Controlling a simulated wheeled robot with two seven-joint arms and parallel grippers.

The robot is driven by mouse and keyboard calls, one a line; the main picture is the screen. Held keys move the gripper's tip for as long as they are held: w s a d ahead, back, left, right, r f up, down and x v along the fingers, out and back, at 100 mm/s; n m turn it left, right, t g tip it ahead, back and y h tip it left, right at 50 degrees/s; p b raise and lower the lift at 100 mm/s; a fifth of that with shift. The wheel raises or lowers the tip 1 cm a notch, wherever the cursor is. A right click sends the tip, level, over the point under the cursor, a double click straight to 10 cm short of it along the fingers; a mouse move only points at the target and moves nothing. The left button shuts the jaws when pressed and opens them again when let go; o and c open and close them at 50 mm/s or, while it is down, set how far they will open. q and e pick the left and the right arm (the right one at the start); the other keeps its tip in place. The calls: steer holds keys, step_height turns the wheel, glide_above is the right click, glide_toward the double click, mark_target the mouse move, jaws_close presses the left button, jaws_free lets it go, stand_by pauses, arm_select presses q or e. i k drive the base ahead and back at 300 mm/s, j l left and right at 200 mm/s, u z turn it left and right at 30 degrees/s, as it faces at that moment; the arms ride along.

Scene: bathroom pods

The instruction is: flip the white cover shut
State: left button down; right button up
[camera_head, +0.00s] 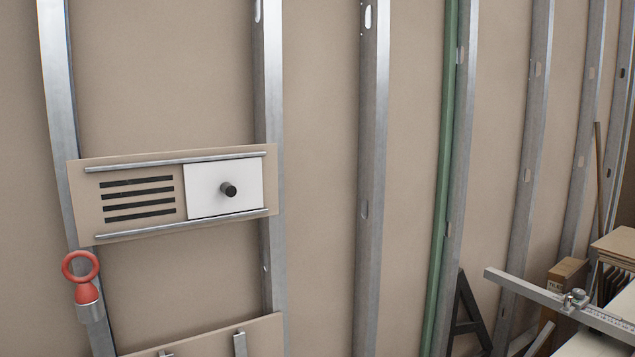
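The white cover (207,190) is a flat square plate with a short black knob (228,189). It sits upright at the right end of a beige panel (88,204) on the wall, between an upper metal rail (175,161) and a lower metal rail (180,223). Several dark vent slots (138,199) show uncovered to the left of the cover. Neither of my grippers is in view, and nothing touches the cover or its knob.
A red ring on a metal stub (82,278) stands below the panel's left end. Another beige panel with metal brackets (255,335) is cut off at the bottom. Metal studs (372,150) line the wall. Boards and a metal rule (555,297) crowd the lower right.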

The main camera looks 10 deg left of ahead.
mark_target(214, 188)
steer(key=i+l, duration=0.15)
steer(key=l, duration=0.2)
steer(key=i+l+u, duration=0.1)
steer(key=i+l, duration=0.25)
steer(key=l, duration=0.3)
steer(key=u, duration=0.05)
